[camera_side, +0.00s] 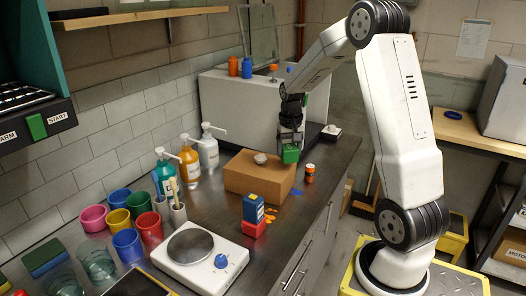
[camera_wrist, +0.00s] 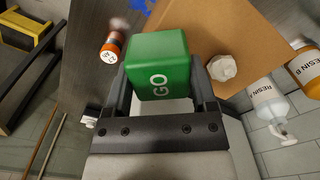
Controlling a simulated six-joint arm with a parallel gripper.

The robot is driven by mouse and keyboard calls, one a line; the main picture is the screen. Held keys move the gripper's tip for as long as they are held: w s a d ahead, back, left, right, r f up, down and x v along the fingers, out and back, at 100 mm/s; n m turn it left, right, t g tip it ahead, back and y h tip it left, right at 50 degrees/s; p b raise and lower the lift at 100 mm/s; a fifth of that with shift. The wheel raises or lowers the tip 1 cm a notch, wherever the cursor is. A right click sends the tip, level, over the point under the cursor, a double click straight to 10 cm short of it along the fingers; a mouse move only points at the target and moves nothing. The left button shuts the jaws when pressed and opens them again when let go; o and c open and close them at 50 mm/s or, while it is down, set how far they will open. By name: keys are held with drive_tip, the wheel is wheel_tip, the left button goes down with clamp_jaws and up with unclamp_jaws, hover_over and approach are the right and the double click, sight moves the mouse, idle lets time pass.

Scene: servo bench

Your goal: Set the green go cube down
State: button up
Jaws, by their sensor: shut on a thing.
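My gripper (camera_side: 291,143) is shut on the green go cube (camera_side: 290,154), at the back right edge of the cardboard box. In the wrist view the cube (camera_wrist: 159,66) sits between the two fingers of my gripper (camera_wrist: 162,92), with the white word GO facing the camera. The cube is held above the dark bench top (camera_side: 322,160). From the side view I cannot tell how far its underside is from the surface, or whether it overlaps the box.
A cardboard box (camera_side: 257,181) bears a whitish lump (camera_side: 260,158). A red-and-blue block stack (camera_side: 253,216), a white scale (camera_side: 199,258), pump bottles (camera_side: 189,160) and several coloured cups (camera_side: 127,244) stand nearer the camera.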

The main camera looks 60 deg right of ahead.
drive_tip(key=w+a+n, duration=0.4)
drive_tip(key=a, duration=0.6)
drive_tip(key=w+a+n, duration=0.4)
drive_tip(key=a+n, duration=0.1)
drive_tip(key=a, duration=0.5)
drive_tip(key=shift+w+f+n, duration=0.3)
drive_tip(key=shift+w+f, duration=0.05)
wheel_tip(320, 180, up, 7)
drive_tip(key=s+d+r, duration=0.1)
drive_tip(key=s+d, duration=0.2)
drive_tip(key=s, duration=0.6)
drive_tip(key=s+f, duration=0.2)
drive_tip(key=s, duration=1)
drive_tip(key=shift+s+f, duration=0.15)
drive_tip(key=shift+f, duration=2.05)
